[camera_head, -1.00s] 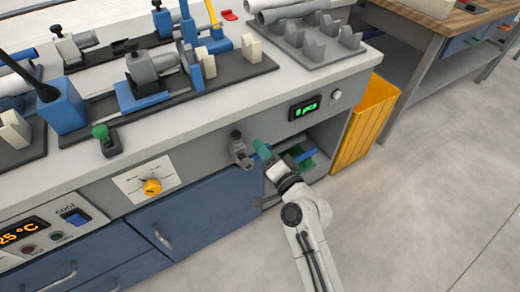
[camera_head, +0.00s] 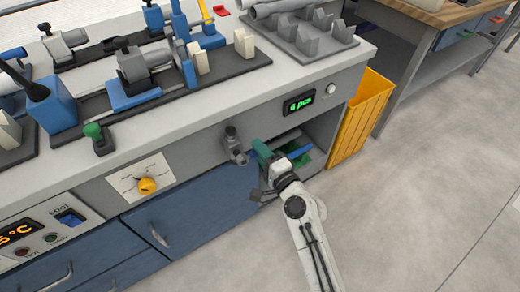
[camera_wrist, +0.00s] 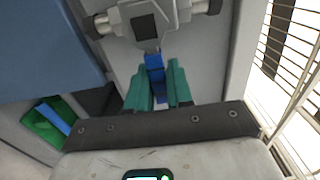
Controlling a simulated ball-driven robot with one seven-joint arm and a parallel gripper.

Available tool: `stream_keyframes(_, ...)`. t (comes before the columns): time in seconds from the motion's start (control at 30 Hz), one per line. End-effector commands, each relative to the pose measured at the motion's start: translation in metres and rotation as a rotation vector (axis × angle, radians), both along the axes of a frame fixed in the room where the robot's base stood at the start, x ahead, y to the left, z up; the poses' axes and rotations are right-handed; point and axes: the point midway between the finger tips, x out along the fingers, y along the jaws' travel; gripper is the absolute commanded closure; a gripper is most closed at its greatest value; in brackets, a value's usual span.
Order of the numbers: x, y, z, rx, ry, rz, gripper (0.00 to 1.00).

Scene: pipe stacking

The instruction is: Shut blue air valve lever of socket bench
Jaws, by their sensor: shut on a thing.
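The grey air valve (camera_head: 234,143) is mounted on the front panel of the socket bench (camera_head: 215,118), and its body also shows at the top of the wrist view (camera_wrist: 146,25). Its blue lever (camera_wrist: 155,68) points from the valve body toward my gripper. My gripper (camera_wrist: 156,84) has its teal fingers on both sides of the lever and is shut on it. In the head view my gripper (camera_head: 262,151) is just right of the valve and hides most of the lever.
An open shelf beside the valve holds a green tray (camera_wrist: 42,128) with a blue piece in it. A blue cabinet door (camera_head: 190,215) lies below left. A yellow bin (camera_head: 358,112) stands at the bench's right end. The floor on the right is clear.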

Motion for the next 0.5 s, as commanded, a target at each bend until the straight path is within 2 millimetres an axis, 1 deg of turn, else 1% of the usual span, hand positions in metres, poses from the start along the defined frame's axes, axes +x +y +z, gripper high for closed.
stream_keyframes(0.03,-0.0002,-0.0014,-0.0024,0.005,0.007,-0.002,1.0)
stream_keyframes(0.27,-0.0003,-0.0015,-0.0028,0.005,0.008,-0.002,1.0)
stream_keyframes(0.3,-0.0003,-0.0015,-0.0029,0.005,0.008,-0.002,0.78)
stream_keyframes(0.5,-0.0002,-0.0012,-0.0021,0.003,0.006,-0.002,0.59)
